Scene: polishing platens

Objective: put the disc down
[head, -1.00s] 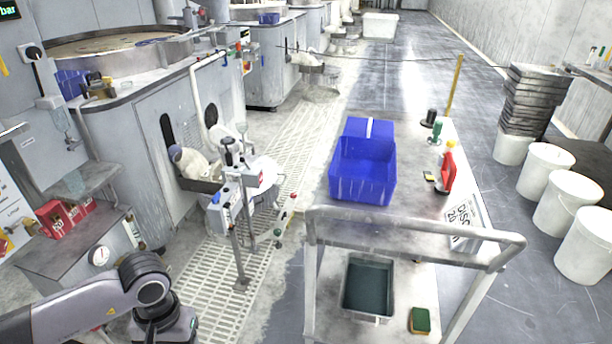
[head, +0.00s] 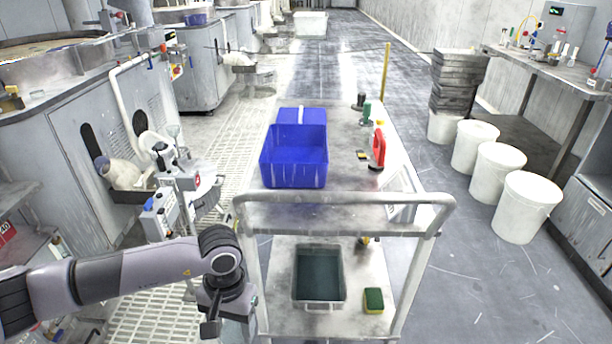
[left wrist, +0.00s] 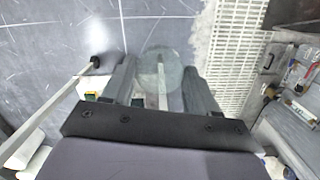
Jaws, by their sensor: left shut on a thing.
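My left gripper (head: 212,318) hangs low in the head view, just left of the cart's front handle post. In the left wrist view the two dark fingers (left wrist: 160,92) are shut on a thin round grey-green disc (left wrist: 158,68), which sticks out beyond them over the floor. The disc cannot be made out in the head view. My right gripper is not in view.
A steel cart (head: 345,212) carries a blue bin (head: 294,168) on top, with a red bottle (head: 378,148). Its lower shelf holds a grey tray (head: 319,300) and a sponge (head: 373,300). White buckets (head: 526,205) stand right. Floor between is clear.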

